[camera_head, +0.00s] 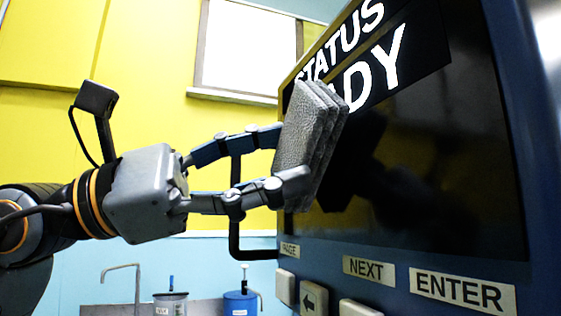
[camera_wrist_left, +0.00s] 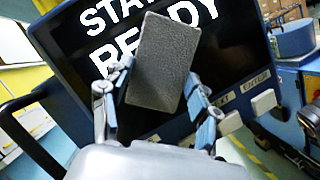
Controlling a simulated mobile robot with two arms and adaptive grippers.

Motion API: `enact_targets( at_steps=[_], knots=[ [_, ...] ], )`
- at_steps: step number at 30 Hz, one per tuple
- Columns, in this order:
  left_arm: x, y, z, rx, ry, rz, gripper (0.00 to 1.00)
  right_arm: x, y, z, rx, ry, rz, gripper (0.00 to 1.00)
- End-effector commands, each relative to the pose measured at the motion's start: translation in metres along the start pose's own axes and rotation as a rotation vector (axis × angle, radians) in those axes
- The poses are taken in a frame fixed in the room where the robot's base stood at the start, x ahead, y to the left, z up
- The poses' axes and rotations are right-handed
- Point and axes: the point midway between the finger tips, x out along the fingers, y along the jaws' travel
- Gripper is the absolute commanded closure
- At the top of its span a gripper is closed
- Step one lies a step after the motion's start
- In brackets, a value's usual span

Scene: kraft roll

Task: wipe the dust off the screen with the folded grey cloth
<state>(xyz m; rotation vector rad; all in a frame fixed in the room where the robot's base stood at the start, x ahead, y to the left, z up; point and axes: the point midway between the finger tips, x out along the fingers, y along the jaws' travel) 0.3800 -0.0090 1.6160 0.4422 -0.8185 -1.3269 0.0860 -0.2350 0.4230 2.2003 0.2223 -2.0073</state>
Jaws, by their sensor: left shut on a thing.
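The folded grey cloth (camera_head: 308,140) is held upright in my left gripper (camera_head: 285,160), whose two fingers are shut on it. In the left wrist view the cloth (camera_wrist_left: 162,62) sits between the fingers of the left gripper (camera_wrist_left: 158,92). The dark screen (camera_head: 450,150) stands to the right in a blue console. The cloth is at the screen's left part and covers some of its white lettering; I cannot tell whether it touches the glass. The screen also shows behind the cloth in the left wrist view (camera_wrist_left: 85,50). No dust can be made out. My right gripper is not in view.
A dark handle (camera_head: 236,215) is on the console's left side. A blue canister (camera_head: 241,302) stands behind.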

Motion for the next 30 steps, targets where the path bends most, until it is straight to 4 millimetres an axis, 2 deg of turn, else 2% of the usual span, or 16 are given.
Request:
enact_targets(
  at_steps=[12, 26, 30],
  knots=[
    [-0.038, -0.001, 0.015, 0.002, 0.000, 0.000, 0.65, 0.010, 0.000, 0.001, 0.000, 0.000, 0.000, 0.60],
    [-0.044, -0.001, 0.019, 0.001, -0.001, -0.001, 0.65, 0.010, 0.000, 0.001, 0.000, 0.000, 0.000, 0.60],
    [-0.051, 0.000, 0.022, 0.002, -0.001, 0.002, 0.65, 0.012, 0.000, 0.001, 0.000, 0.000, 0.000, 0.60]
  ],
)
